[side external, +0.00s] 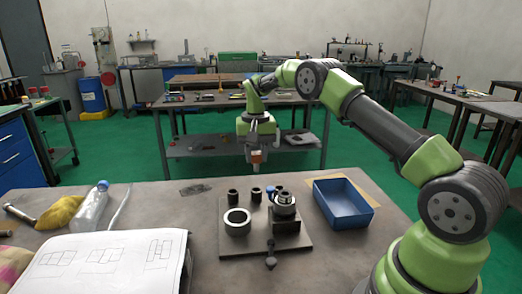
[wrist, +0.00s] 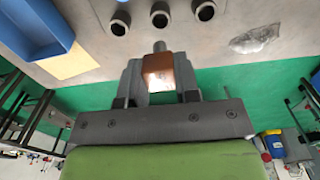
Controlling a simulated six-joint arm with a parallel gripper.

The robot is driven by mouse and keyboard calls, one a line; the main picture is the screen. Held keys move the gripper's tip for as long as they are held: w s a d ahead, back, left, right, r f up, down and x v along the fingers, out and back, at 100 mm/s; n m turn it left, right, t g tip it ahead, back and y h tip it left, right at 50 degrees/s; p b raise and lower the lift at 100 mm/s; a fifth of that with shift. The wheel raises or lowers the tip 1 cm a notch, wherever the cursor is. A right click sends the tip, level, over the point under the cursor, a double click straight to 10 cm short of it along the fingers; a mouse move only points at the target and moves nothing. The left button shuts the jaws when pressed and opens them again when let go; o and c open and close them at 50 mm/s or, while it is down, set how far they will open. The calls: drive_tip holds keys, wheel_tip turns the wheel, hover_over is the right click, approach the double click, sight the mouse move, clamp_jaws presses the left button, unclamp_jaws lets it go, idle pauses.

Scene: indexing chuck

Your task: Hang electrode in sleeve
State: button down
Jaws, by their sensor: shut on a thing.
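My gripper (side external: 255,150) points down beyond the far edge of the near table, above its level. It is shut on the electrode (side external: 256,159), a copper block. In the wrist view the block (wrist: 158,72) sits between both fingers of my gripper (wrist: 159,80), with a short grey shank (wrist: 159,46) sticking out. Three small dark sleeves (side external: 232,196) stand in a row at the back of a dark plate (side external: 262,245); the wrist view shows their open mouths (wrist: 160,16). The electrode is apart from all of them. Which sleeve is meant, I cannot tell.
A chuck (side external: 285,206) on a block stands on the plate, with a thick ring (side external: 237,221) and a dark knob (side external: 271,262) nearby. A blue tray (side external: 343,204) is to the right. A bottle (side external: 91,208), yellow cloth (side external: 60,213) and drawing sheets (side external: 105,265) lie left.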

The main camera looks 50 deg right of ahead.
sight(256, 171)
drive_tip(key=shift+f, duration=0.1)
idle(0.3)
drive_tip(key=shift+f, duration=2.6)
drive_tip(key=shift+f, duration=1.65)
drive_tip(key=c, duration=0.8)
unclamp_jaws()
wheel_tip(256, 171, up, 10)
drive_tip(key=shift+f, duration=0.1)
